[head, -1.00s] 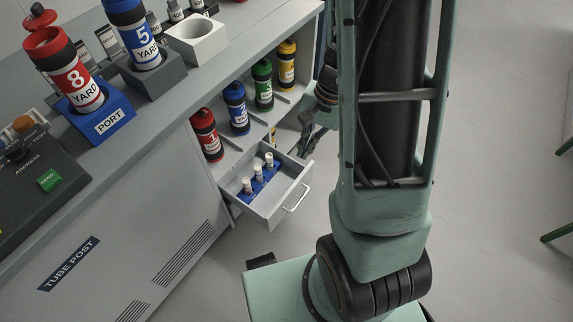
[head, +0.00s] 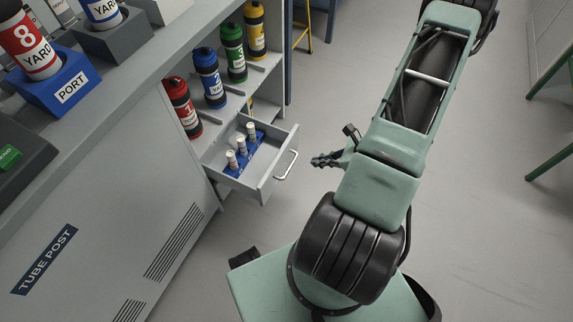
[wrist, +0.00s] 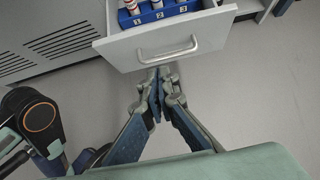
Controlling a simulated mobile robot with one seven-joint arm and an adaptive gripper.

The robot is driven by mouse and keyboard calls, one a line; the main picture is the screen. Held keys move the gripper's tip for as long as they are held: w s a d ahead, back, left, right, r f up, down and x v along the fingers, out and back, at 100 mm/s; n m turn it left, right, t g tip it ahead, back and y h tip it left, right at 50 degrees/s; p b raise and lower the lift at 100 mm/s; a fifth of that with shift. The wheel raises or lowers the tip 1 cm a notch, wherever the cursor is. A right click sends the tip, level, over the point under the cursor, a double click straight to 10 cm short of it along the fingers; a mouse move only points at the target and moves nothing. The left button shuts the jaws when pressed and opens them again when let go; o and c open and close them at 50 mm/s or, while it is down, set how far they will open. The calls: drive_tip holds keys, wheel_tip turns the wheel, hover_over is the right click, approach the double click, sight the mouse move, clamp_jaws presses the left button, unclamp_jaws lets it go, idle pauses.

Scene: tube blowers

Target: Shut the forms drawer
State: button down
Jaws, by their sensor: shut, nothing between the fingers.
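The forms drawer (head: 234,172) is a grey drawer pulled out from the cabinet below the counter. It holds a blue rack (head: 245,153) with several small white-and-brown vials. Its front carries a silver bar handle (head: 287,165), which also shows in the wrist view (wrist: 168,52). My gripper (head: 322,160) is to the right of the handle in the head view, apart from it. In the wrist view my gripper (wrist: 158,78) has its fingers together and empty, pointing at the drawer front (wrist: 125,50) just below the handle. The drawer's rear is hidden inside the cabinet.
A shelf above the drawer holds red (head: 182,106), blue (head: 210,77), green (head: 233,52) and yellow (head: 255,30) canisters. The blue port stand (head: 58,92) is on the counter. A yellow-framed stool or ladder (head: 301,25) stands behind.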

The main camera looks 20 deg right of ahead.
drive_tip(key=b, duration=0.3)
approach(280, 161)
wheel_tip(280, 161, down, 4)
drive_tip(key=shift+w+a, duration=1.35)
drive_tip(key=shift+w, duration=0.2)
drive_tip(key=shift+w, duration=0.1)
